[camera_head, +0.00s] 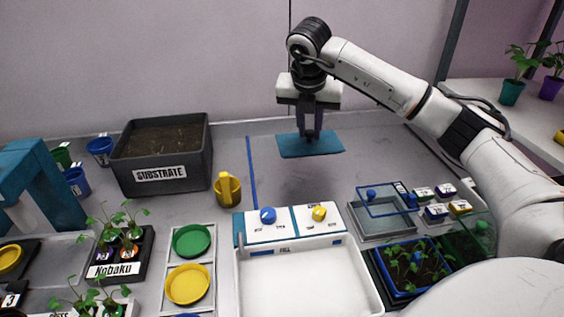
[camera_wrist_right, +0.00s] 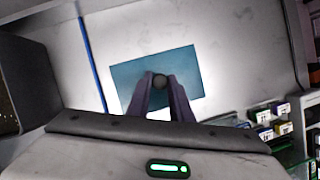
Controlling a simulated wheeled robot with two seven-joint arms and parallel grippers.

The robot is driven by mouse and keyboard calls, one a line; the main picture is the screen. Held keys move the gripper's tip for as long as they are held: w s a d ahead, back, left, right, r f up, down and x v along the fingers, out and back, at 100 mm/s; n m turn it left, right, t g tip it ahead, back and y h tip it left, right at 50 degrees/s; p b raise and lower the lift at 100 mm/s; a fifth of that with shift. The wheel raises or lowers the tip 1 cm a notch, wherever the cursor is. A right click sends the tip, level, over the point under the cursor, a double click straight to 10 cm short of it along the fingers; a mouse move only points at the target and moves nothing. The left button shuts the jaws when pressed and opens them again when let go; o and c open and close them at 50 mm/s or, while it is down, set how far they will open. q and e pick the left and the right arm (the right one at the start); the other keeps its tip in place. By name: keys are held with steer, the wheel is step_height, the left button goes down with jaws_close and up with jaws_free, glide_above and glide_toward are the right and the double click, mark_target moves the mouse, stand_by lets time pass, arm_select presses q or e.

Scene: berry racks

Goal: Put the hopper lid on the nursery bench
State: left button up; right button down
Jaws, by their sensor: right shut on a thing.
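The hopper lid (camera_head: 292,148), a flat blue-teal rectangular plate, hangs level above the grey nursery bench (camera_head: 345,168). My right gripper (camera_head: 311,137) is shut on the lid from above, near its middle. In the right wrist view, the lid (camera_wrist_right: 190,75) lies under the fingertips (camera_wrist_right: 160,82), which close on a small round dark knob. Pale bench surface shows around the lid. The gap between lid and bench is hard to judge. My left gripper is not in view.
A white tray (camera_head: 300,285) with a knob panel is in front. A clear blue-edged box (camera_head: 385,225) is at right. Bench beneath the lid is clear.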

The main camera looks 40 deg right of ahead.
step_height(320, 180, down, 8)
steer(key=shift+f+p, duration=0.1)
steer(key=shift+p, duration=0.3)
steer(key=shift+w+f, duration=0.1)
steer(key=shift+f, duration=0.1)
steer(key=shift+f, duration=0.1)
steer(key=c, duration=1.6)
jaws_free()
steer(key=shift+r, duration=0.2)
steer(key=shift+a+r, duration=0.15)
steer(key=shift+r, duration=0.15)
steer(key=b+v, duration=0.1)
steer(key=v, duration=1)
steer(key=shift+r, duration=0.1)
